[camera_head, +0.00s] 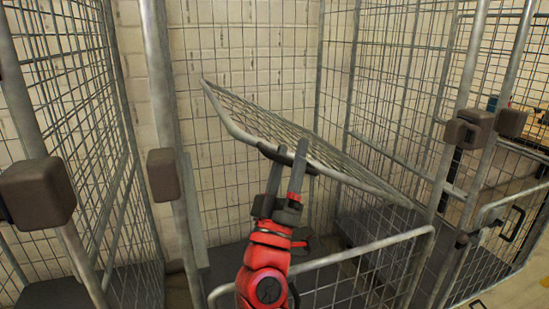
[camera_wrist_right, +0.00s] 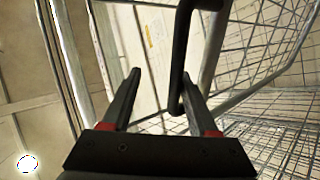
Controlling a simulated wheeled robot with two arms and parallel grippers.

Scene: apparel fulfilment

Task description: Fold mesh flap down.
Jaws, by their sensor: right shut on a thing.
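The mesh flap (camera_head: 285,130) is a grey wire panel with a tubular frame, tilted inside the cage trolley, its left end high and its right end low. A dark handle (camera_head: 270,152) sits on its near frame bar. My right gripper (camera_head: 288,166) is at this handle, shut on it, and its red arm comes up from the bottom. In the right wrist view the black handle (camera_wrist_right: 182,60) shows beside the right fingertip, and a gap shows between the fingers (camera_wrist_right: 161,80). The fingers partly hide the contact. My left gripper is in neither view.
The lower front mesh panel (camera_head: 345,283) stands below the flap, with a dark floor plate (camera_head: 362,226) behind it. Cage posts with brown blocks (camera_head: 163,175) stand at left, others (camera_head: 477,126) at right. A pale wall (camera_head: 240,50) is behind.

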